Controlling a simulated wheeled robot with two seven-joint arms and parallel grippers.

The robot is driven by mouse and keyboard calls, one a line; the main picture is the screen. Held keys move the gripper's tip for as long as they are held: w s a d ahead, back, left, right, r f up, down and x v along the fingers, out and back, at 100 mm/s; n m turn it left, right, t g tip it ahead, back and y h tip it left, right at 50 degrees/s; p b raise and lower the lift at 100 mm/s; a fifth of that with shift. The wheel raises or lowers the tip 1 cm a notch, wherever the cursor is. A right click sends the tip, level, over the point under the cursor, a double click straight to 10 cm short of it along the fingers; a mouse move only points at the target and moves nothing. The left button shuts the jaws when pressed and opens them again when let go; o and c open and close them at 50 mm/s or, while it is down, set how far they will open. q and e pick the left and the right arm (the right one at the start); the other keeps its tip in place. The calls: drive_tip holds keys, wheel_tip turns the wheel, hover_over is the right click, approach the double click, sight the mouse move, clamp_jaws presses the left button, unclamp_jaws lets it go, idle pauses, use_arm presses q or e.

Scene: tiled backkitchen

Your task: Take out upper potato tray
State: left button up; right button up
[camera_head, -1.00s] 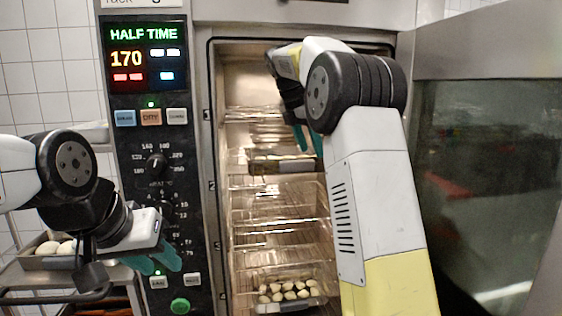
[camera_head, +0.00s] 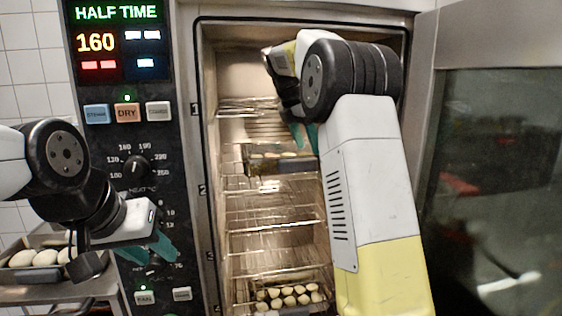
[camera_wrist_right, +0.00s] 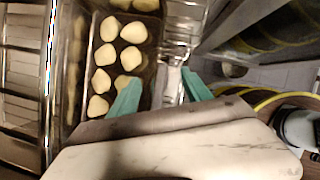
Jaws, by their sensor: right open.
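The upper potato tray (camera_head: 282,163) sits on an upper rack inside the open oven. In the right wrist view the tray holds several pale potatoes (camera_wrist_right: 105,55) in rows. My right gripper (camera_head: 305,138) reaches into the oven at the tray's right side. Its teal fingers (camera_wrist_right: 160,92) are open, one over the tray and the other beyond its edge. It does not show clearly whether they touch the tray. The lower potato tray (camera_head: 288,308) rests on a rack near the oven bottom. My left gripper (camera_head: 150,254) is left of the oven, by the control panel, with its teal fingers apart.
The oven door (camera_head: 498,190) stands open at the right. The control panel (camera_head: 130,110) is left of the opening. Wire racks (camera_head: 270,215) between the trays look empty. A tray with pale round items (camera_head: 40,258) stands on a cart at the lower left.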

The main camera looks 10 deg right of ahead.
sight(312, 158)
drive_tip(key=x, duration=0.5)
drive_tip(key=shift+f, duration=0.1)
clamp_jaws()
idle(1.2)
